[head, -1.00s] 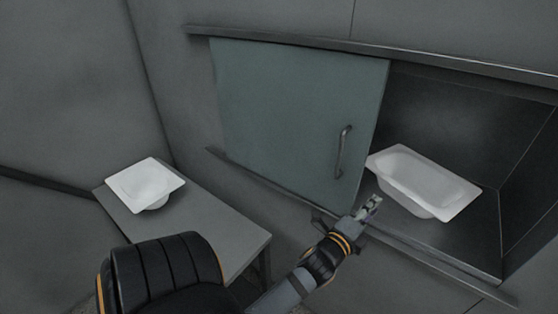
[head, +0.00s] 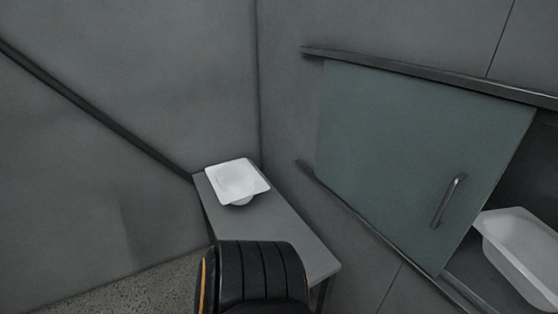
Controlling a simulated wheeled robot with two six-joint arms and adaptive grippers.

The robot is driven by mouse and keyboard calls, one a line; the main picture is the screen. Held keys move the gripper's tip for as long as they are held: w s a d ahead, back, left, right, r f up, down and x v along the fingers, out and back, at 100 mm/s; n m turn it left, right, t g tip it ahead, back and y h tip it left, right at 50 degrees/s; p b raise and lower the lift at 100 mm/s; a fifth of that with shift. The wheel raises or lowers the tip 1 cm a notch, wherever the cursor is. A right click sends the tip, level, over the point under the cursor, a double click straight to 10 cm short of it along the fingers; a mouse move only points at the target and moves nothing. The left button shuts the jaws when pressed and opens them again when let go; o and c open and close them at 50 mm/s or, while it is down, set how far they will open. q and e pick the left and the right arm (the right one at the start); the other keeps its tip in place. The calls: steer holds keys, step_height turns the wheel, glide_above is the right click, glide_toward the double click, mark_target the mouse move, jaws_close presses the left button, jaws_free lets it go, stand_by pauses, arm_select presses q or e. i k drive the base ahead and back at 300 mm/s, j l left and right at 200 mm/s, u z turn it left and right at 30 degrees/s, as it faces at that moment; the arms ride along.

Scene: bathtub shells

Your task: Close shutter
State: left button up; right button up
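The shutter (head: 405,150) is a grey-green sliding panel between an upper rail (head: 430,78) and a lower rail (head: 375,235) on the right wall. A metal handle (head: 449,200) sits near its right edge. The shutter stands to the left, and the dark recess to its right is open. A white bathtub shell (head: 522,250) sits in the recess, cut off by the right edge of the view. Neither gripper is in view; only a black padded part of my body shows at the bottom.
A grey table (head: 285,235) stands in the corner, left of the shutter. A white basin-like shell (head: 238,182) rests on its far end. Speckled floor (head: 150,285) shows free at the lower left. A dark rail (head: 95,110) runs along the left wall.

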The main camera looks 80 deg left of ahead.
mark_target(420, 159)
steer(key=u, duration=1.65)
